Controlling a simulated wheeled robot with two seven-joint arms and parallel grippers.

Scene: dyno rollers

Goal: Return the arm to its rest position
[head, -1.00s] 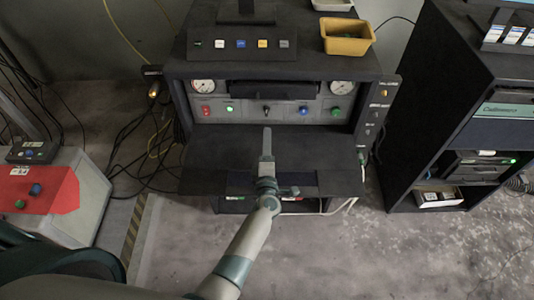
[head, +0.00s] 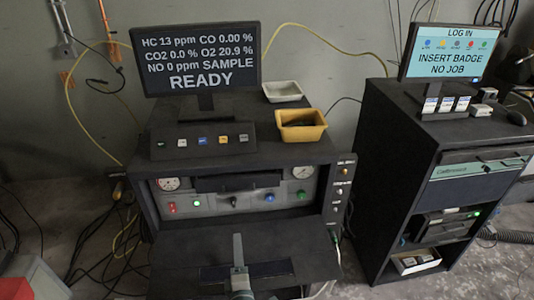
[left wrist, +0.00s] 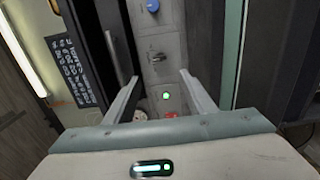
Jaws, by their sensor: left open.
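My left gripper (head: 238,250) shows at the bottom middle of the head view, over the dark fold-out shelf (head: 180,262) of the analyzer cabinet. In the left wrist view its two fingers (left wrist: 158,85) stand apart with nothing held between them. Beyond them are the panel's green lit button (left wrist: 166,96), a red button (left wrist: 170,115), a blue knob (left wrist: 152,6) and a toggle switch (left wrist: 157,57). The fingers look apart from these controls. My right gripper is not in view.
The cabinet carries a monitor (head: 200,60) reading READY, a yellow bin (head: 300,132) and a pale tray (head: 283,91). A second black cabinet (head: 400,180) with a LOG IN screen (head: 445,52) stands right. Cables (head: 95,245) lie on the floor at left.

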